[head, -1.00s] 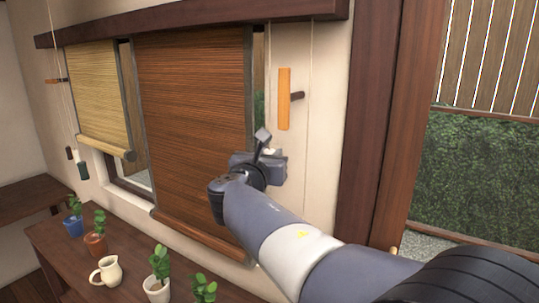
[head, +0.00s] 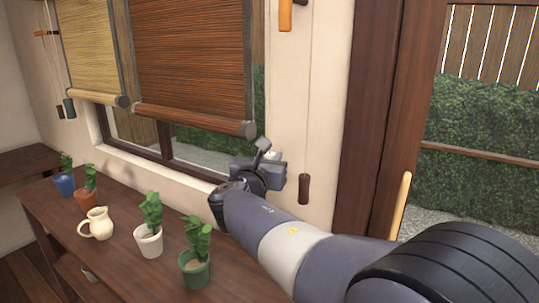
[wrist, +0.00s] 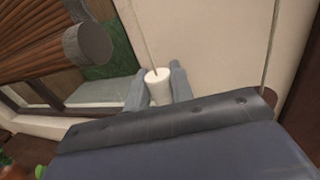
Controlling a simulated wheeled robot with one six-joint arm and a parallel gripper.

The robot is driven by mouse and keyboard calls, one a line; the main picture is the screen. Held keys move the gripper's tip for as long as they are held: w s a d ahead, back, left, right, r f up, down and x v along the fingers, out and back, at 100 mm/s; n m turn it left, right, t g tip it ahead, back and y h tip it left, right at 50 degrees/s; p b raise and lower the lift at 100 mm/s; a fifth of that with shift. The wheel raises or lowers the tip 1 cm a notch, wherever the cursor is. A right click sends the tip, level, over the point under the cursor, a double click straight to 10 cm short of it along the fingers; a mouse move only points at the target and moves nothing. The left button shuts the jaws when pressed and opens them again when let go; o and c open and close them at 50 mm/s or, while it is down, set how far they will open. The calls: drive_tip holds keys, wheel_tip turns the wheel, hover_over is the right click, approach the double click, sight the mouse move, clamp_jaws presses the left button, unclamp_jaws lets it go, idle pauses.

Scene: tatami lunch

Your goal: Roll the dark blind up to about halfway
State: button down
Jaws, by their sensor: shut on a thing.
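The dark blind (head: 190,60) is brown slatted and hangs partly rolled up in the window. Its bottom roll (head: 195,119) stands well above the sill, with glass showing below it. The roll's end also shows in the wrist view (wrist: 88,44). My gripper (head: 268,165) is below and right of the roll. In the wrist view (wrist: 157,84) it is shut on a white cord pull (wrist: 158,76), whose cord runs upward from it. In the head view my gripper hides the pull.
A light blind (head: 90,50) hangs at left with its own pulls (head: 69,107). A dark brown cord weight (head: 304,188) hangs right of my gripper. A bench (head: 120,255) below holds several potted plants and a cream jug (head: 97,223).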

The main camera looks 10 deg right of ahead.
drive_tip(key=shift+f+b, duration=0.4)
drive_tip(key=shift+f, duration=0.5)
drive_tip(key=c, duration=1.3)
unclamp_jaws()
drive_tip(key=shift+o, duration=0.2)
drive_tip(key=shift+r, duration=0.1)
drive_tip(key=v, duration=1.1)
drive_tip(key=shift+w, duration=0.15)
